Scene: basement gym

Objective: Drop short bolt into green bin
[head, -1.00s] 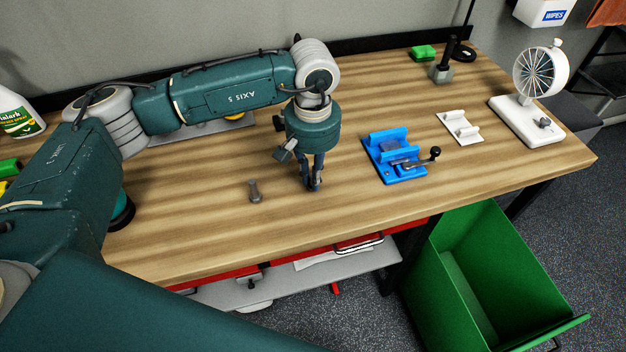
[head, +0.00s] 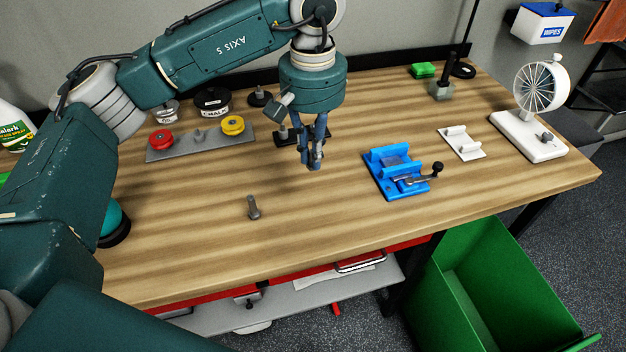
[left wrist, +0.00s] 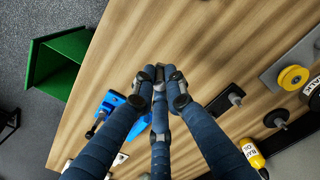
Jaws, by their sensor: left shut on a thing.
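My left gripper (head: 314,166) is shut above the middle of the wooden workbench, its fingers pointing down. It holds a small grey thing, seemingly the short bolt, almost wholly hidden by the fingertips. In the left wrist view the fingers (left wrist: 160,82) meet and the held thing cannot be made out. Another grey bolt (head: 254,209) is on the bench to the left of the gripper and apart from it. The green bin (head: 525,262) stands open on the floor at the right, in front of the bench; it also shows in the left wrist view (left wrist: 58,62). My right gripper is not in view.
A blue clamp fixture (head: 398,188) with a black-knobbed lever sits right of the gripper. A white bracket (head: 463,143) and a white fan-like wheel (head: 541,90) stand farther right. A grey plate (head: 195,146) with red and yellow knobs is behind left. The front bench strip is clear.

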